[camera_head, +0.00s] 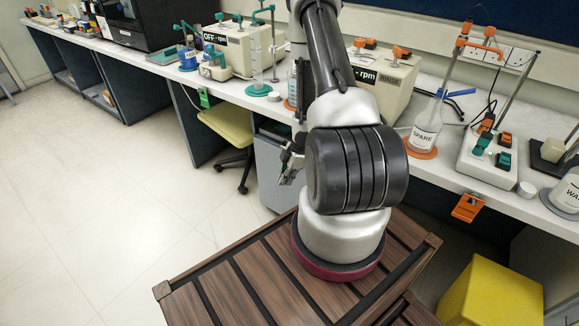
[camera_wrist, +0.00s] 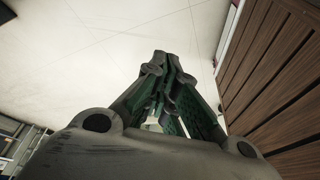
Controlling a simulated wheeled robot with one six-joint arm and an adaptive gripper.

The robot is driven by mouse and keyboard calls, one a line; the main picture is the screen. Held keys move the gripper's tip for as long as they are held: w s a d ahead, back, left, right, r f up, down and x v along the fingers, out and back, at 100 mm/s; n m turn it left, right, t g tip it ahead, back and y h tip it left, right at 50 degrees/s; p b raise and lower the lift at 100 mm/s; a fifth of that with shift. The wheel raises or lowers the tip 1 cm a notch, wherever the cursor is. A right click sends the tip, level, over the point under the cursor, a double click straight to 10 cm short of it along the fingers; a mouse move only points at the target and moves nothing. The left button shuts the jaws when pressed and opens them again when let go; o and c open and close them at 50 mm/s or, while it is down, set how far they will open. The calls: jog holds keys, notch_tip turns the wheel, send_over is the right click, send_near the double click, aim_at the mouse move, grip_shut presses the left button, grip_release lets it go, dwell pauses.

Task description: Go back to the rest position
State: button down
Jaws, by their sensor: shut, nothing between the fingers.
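My gripper (camera_wrist: 166,68) is shut and empty in the wrist view, its green-padded fingers together over the pale floor. In the head view my gripper (camera_head: 287,178) shows small, partly hidden behind my arm. It hangs beside the wooden slatted top, in front of the bench and below the bench surface. My arm rises from its base on the slatted top and folds over, hiding part of the bench behind it.
The slatted wooden top (camera_head: 222,293) lies under my arm. A lab bench (camera_head: 440,170) with flasks and pump units runs along the back. A yellow-green chair (camera_head: 228,124) stands under it. A yellow bin (camera_head: 492,296) is at lower right. The floor (camera_head: 90,220) at left is clear.

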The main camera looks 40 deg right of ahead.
jog(key=w+d+r+m+t+h, duration=0.1)
jog(key=w+d+r+h, duration=0.2)
jog(key=r, duration=0.7)
jog(key=w+d+r+m+t+h, duration=0.1)
jog(key=w+d+r+m, duration=0.3)
jog(key=r, duration=0.7)
notch_tip(320, 180, up, 16)
jog(key=s+d+m+h, duration=0.2)
jog(key=s+h, duration=0.1)
jog(key=s+a+r+m, duration=0.45)
jog(key=s+r, duration=0.35)
jog(key=r, duration=0.2)
jog(key=s+a+r+m+t+y, duration=0.1)
jog(key=s+a+r+m+y, duration=0.1)
jog(key=s+a, duration=1.1)
jog(key=shift+s+r+y, duration=0.3)
jog(key=shift+s+y, duration=0.3)
jog(key=shift+y, duration=0.1)
jog(key=shift+m, duration=0.25)
